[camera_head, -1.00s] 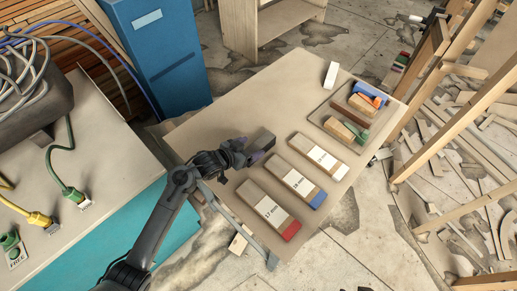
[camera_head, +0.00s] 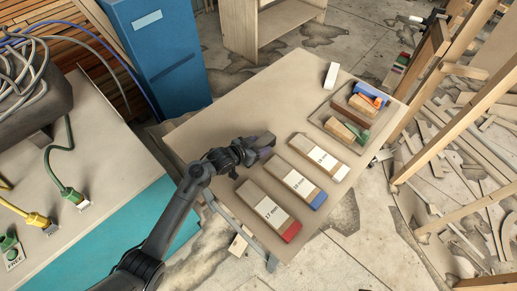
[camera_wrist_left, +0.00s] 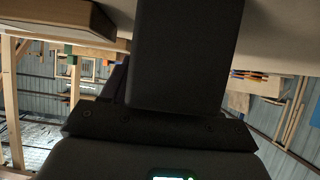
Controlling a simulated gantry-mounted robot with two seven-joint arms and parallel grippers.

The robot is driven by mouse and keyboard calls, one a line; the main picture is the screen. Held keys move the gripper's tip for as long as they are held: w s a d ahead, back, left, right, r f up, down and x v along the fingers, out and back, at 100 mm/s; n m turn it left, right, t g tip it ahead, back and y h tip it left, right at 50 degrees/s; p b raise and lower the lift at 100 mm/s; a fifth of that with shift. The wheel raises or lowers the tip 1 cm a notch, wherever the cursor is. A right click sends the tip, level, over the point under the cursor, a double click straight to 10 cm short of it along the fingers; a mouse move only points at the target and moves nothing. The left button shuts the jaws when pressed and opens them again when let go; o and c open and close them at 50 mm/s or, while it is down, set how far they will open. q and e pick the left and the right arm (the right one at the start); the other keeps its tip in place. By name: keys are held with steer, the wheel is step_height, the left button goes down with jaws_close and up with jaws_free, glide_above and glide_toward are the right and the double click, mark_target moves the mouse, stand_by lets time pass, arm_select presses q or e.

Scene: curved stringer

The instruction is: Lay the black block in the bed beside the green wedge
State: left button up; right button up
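The black block (camera_head: 263,138) is on the tabletop at the far end of my left gripper, partly hidden behind it. My left gripper (camera_head: 248,151) is right at the block, its fingers too dark and small to tell open from shut. In the left wrist view a large dark block (camera_wrist_left: 188,55) stands close in front of my gripper body; no separate fingertips show. The green wedge (camera_head: 360,134) lies in the bed (camera_head: 318,119), a shallow tray on the right of the table, beside a light wooden block (camera_head: 340,129). My right gripper is not in view.
The bed also holds a brown block (camera_head: 350,112), another wooden block (camera_head: 363,104) and blue and orange pieces (camera_head: 368,92). A white block (camera_head: 331,75) stands behind the bed.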

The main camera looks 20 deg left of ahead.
arm_select(q)
steer(key=c, duration=0.9)
steer(key=shift+r, duration=0.1)
